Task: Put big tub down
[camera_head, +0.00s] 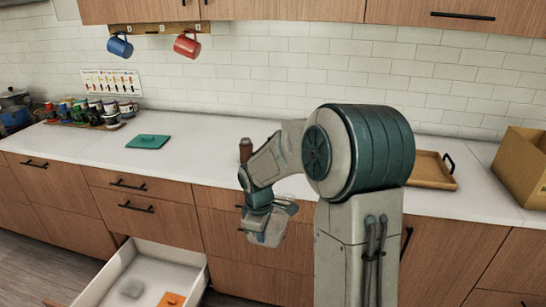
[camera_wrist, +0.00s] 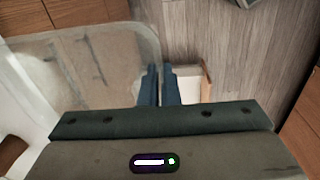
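The big tub is a clear, see-through container (camera_head: 268,232) hanging in front of the counter's drawer fronts in the head view. In the wrist view it (camera_wrist: 85,65) fills the upper left, its right wall reaching the fingers. My gripper (camera_wrist: 161,85) has its two dark blue fingers close together at that wall and appears shut on it. In the head view my gripper (camera_head: 262,212) is at the tub's upper edge, partly hiding it. The tub is held in the air, above floor level.
An open white drawer (camera_head: 122,262) holds a small clear item (camera_head: 132,288) and an orange item (camera_head: 171,299). On the counter (camera_head: 75,142) lie a teal lid or board (camera_head: 148,142), several cups (camera_head: 95,112), a brown bottle (camera_head: 245,150), a wooden tray (camera_head: 430,172) and a cardboard box (camera_head: 520,165).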

